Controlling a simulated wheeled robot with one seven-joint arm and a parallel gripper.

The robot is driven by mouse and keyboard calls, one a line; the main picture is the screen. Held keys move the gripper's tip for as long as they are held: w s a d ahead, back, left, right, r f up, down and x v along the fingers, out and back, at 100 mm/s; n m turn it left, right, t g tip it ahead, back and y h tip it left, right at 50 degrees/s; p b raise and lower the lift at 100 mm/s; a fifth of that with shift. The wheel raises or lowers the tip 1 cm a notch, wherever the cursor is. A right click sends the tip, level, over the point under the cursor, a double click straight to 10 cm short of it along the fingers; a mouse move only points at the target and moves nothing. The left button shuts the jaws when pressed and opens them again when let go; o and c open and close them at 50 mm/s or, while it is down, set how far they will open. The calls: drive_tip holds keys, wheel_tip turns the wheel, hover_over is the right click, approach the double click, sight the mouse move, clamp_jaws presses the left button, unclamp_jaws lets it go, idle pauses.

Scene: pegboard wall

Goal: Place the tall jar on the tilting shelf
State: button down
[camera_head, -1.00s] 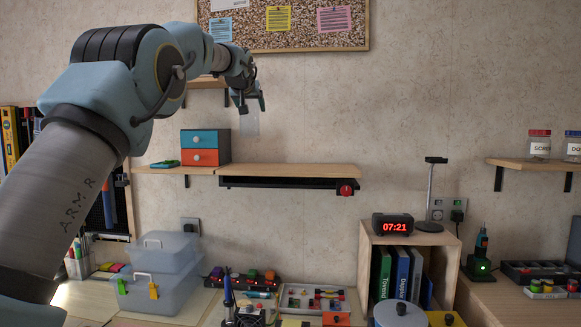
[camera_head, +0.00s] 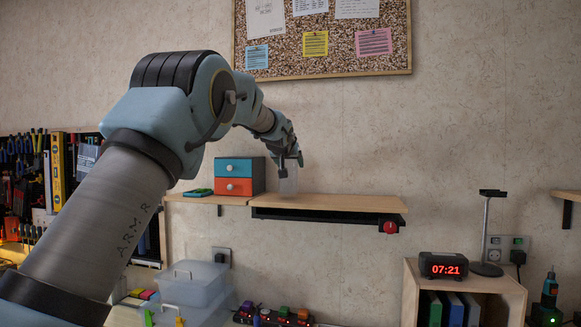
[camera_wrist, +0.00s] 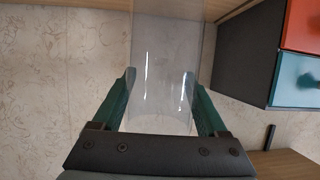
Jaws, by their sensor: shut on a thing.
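The tall jar (camera_head: 288,181) is clear and see-through. My gripper (camera_head: 288,158) is shut on it and holds it roughly upright. In the wrist view the jar (camera_wrist: 165,55) stands between the two green fingers of my gripper (camera_wrist: 160,80). The tilting shelf (camera_head: 345,203) is a wooden board on a dark frame with a red knob (camera_head: 390,227) at its right end. The jar's base is at the shelf's left part in the head view; I cannot tell whether it touches the board.
A small drawer box (camera_head: 240,176), blue above orange-red, stands just left of the jar on the adjoining fixed shelf (camera_head: 228,200). A green item (camera_head: 199,192) lies left of it. The tilting shelf's middle and right are clear. A clock (camera_head: 443,265) stands lower right.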

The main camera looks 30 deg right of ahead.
drive_tip(key=shift+f, duration=0.6)
unclamp_jaws()
drive_tip(key=shift+f, duration=0.1)
drive_tip(key=shift+s, duration=0.1)
